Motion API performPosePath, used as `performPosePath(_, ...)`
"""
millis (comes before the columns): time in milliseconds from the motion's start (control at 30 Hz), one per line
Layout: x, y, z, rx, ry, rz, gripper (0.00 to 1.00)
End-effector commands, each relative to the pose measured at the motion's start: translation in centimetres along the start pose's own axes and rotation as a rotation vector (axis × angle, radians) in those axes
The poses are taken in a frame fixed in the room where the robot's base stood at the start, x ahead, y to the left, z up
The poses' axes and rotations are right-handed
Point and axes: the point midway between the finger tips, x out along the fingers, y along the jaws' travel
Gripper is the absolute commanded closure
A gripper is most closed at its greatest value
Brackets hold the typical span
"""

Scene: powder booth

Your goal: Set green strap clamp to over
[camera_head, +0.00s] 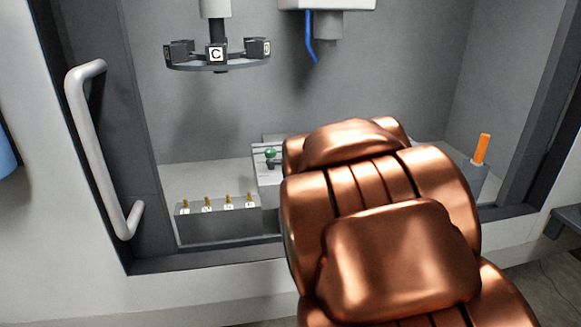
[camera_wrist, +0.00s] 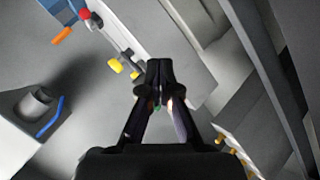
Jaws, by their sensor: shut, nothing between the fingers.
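A small clamp with a green knob (camera_head: 270,153) stands on a light grey panel (camera_head: 266,178) inside the booth, just left of my copper arm. In the wrist view, a bit of green (camera_wrist: 157,104) shows between my fingers, mostly hidden by them. My gripper (camera_wrist: 158,66) points over the panel with its fingertips together and nothing between them. I cannot tell whether it touches the clamp. In the head view my gripper is hidden behind my arm. I can read no "over" mark.
A grey block with several brass pegs (camera_head: 207,202) stands left of the panel. A carousel (camera_head: 217,62) marked C and a blue lever (camera_head: 310,38) hang above. An orange-handled tool (camera_head: 481,149) stands right. Yellow knobs (camera_wrist: 116,66) and a red knob (camera_wrist: 86,14) show in the wrist view.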

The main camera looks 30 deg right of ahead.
Motion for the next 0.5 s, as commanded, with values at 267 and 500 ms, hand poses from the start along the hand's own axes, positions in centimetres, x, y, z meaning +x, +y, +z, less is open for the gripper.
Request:
performPosePath(267, 4.7, 5.4, -2.4, -0.278, 0.234, 0.175, 1.00)
performPosePath(500, 7.0, 6.1, -4.0, -0.505, 0.460, 0.260, 1.00)
